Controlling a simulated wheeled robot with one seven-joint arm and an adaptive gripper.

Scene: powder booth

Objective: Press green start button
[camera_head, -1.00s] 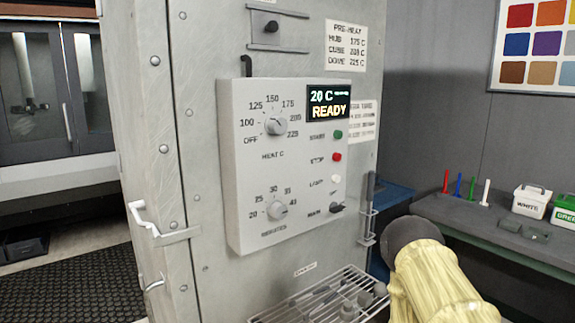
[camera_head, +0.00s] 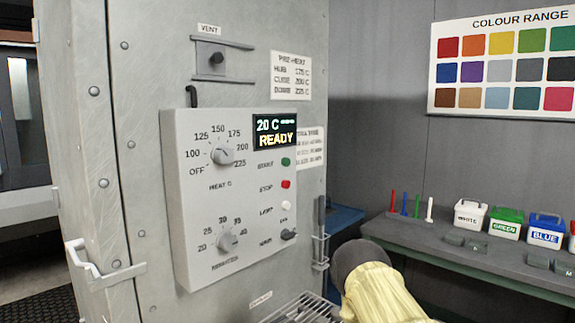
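The green start button (camera_head: 285,162) is on the right side of the grey control panel (camera_head: 190,255), just below the display. The display (camera_head: 275,132) reads 20 C and READY. Below the green button are a red stop button (camera_head: 286,184), a white lamp button (camera_head: 287,205) and a dark switch (camera_head: 288,234). A pale yellow part of my arm with a dark rounded end shows at the lower right, below and right of the panel. My gripper's fingers cannot be made out.
A heat dial (camera_head: 221,155) and a minutes dial (camera_head: 228,241) are on the panel's left. A door handle (camera_head: 100,267) sticks out at lower left. A wire rack (camera_head: 300,312) is below the panel. A bench (camera_head: 490,255) with labelled tubs stands at right.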

